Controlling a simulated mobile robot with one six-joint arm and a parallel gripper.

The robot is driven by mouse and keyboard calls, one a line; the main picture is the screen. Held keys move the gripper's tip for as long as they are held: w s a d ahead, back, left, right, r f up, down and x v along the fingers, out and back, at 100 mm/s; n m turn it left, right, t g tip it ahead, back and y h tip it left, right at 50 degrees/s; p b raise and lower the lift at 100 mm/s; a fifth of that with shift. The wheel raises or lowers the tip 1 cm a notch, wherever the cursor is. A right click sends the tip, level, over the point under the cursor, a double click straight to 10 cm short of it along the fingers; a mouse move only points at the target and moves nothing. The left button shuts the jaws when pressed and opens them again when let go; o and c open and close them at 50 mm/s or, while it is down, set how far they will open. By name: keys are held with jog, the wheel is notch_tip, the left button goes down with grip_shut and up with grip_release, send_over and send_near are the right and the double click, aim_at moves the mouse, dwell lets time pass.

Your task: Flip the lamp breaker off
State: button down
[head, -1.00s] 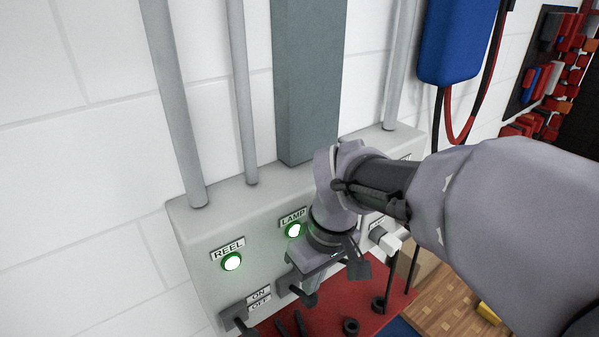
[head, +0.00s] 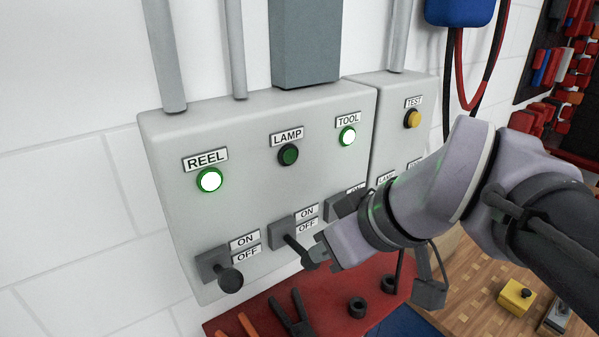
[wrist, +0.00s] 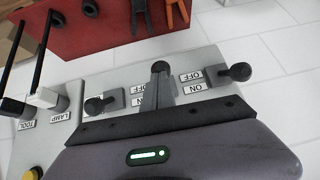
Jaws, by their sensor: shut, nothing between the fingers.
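The lamp breaker (head: 283,234) is the middle breaker on the grey panel in the head view, beside ON and OFF labels. Its black lever slants out and downward, and its round knob shows in the wrist view (wrist: 160,67). The LAMP indicator (head: 288,155) above it is dark. My gripper (head: 318,250) is shut and empty, with its tip right by the lever's knob. In the wrist view the closed fingers (wrist: 160,94) point at that knob; I cannot tell whether they touch it.
The reel breaker (head: 212,264) is on the left, with its REEL indicator (head: 209,180) lit green. The TOOL indicator (head: 347,136) is also lit, and the tool breaker (head: 341,205) is partly behind my arm.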

jog(key=f+t+b, duration=0.1)
jog(key=f+b, duration=0.1)
jog(key=b, duration=0.3)
jog(key=f+t+y+b, duration=0.1)
jog(key=f+b, duration=0.1)
jog(key=b, duration=0.3)
jog(key=f+t+y+b, duration=0.1)
jog(key=b, duration=0.4)
jog(key=shift+s+d+f, duration=0.2)
jog(key=shift+s+f, duration=0.05)
jog(key=shift+f, duration=0.15)
jog(key=shift+f+b, duration=0.1)
jog(key=shift+b, duration=0.3)
jog(key=p+v, duration=0.3)
jog(key=v, duration=0.4)
jog(key=shift+s+r, duration=0.2)
jog(key=shift+r, duration=0.05)
jog(key=shift+d, duration=0.15)
